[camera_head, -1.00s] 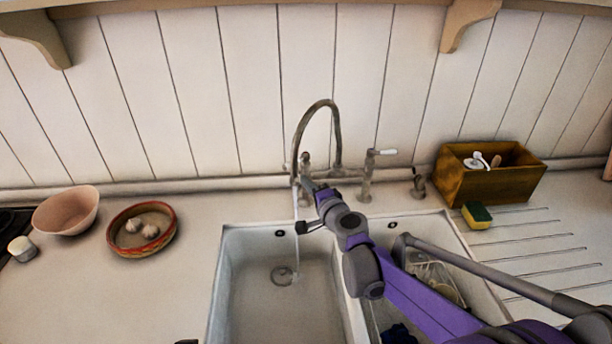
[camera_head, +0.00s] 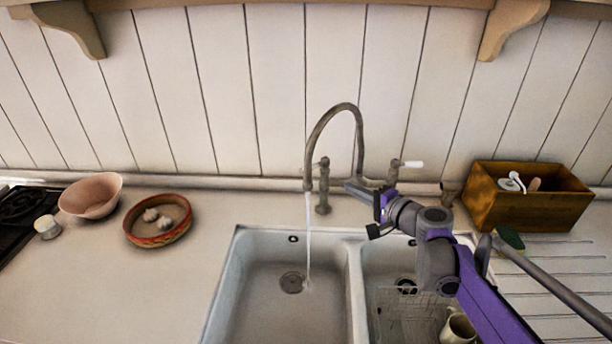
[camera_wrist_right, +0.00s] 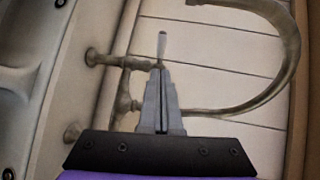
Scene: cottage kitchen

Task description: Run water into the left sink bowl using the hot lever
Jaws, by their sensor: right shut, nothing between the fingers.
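The tap (camera_head: 336,112) has a tall curved spout between two pillars. A thin stream of water (camera_head: 308,235) falls from it into the left sink bowl (camera_head: 265,318), near the drain. The left pillar (camera_head: 323,190) stands beside the spout end; its lever is hard to make out. The right pillar's lever (camera_head: 412,164) is white and sticks out to the right. My right gripper (camera_head: 356,188) is shut and empty, just right of the left pillar. In the right wrist view its fingers (camera_wrist_right: 161,80) are closed, with a pale lever (camera_wrist_right: 162,46) beyond their tips; contact cannot be told. My left gripper is out of view.
The right bowl (camera_head: 355,290) holds a rack and a jug (camera_head: 459,328), partly under my right arm. A wooden box (camera_head: 525,205) and sponge (camera_head: 510,240) are at right. A garlic dish (camera_head: 160,240) and pink bowl (camera_head: 90,197) stand on the left counter.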

